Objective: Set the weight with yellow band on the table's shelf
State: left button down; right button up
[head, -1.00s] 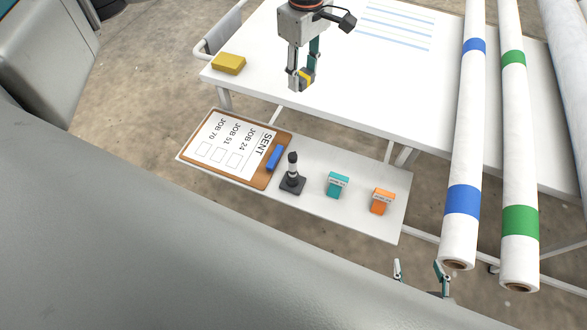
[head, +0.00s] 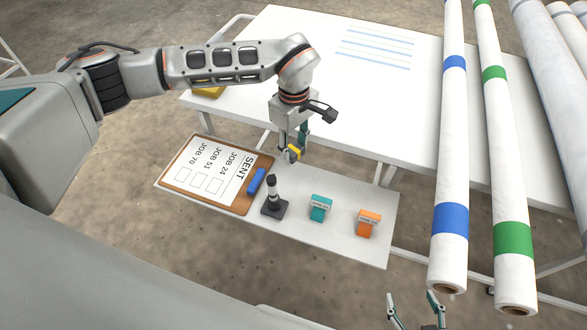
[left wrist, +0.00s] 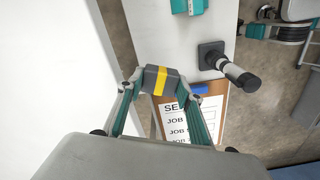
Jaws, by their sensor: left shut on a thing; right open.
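The weight with yellow band (head: 294,152) is a small grey block with a yellow stripe; it also shows in the left wrist view (left wrist: 162,80). My left gripper (head: 292,154) is shut on it and holds it in the air near the table's front edge, above the back of the shelf. The table's shelf (head: 335,243) is a low white board in front of the table (head: 400,110). My right gripper (head: 417,300) is open and empty at the bottom of the head view, beyond the shelf's right end.
On the shelf are a clipboard (head: 215,170) with a blue marker (head: 257,181), a black stamp (head: 274,197), a teal block (head: 320,208) and an orange block (head: 368,223). A yellow block (head: 208,92) lies on the table.

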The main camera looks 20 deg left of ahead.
aim_at(294, 156)
pick_arm(q)
notch_tip(294, 156, down, 5)
jog(key=shift+r+b, duration=0.1)
jog(key=shift+b, duration=0.25)
jog(key=shift+f, duration=0.25)
notch_tip(294, 156, down, 4)
jog(key=shift+f+b, duration=0.1)
jog(key=shift+b, duration=0.4)
jog(key=c, duration=1.4)
grip_release()
jog(key=shift+f, duration=0.1)
notch_tip(294, 156, up, 6)
jog(key=shift+w+f+p, duration=0.15)
jog(key=shift+p, duration=0.5)
notch_tip(294, 156, up, 6)
jog(key=shift+f+p, duration=0.2)
jog(key=shift+p, duration=0.3)
jog(key=shift+r, duration=0.5)
pick_arm(e)
jog(key=shift+w+r, duration=0.25)
jog(key=shift+r, duration=0.15)
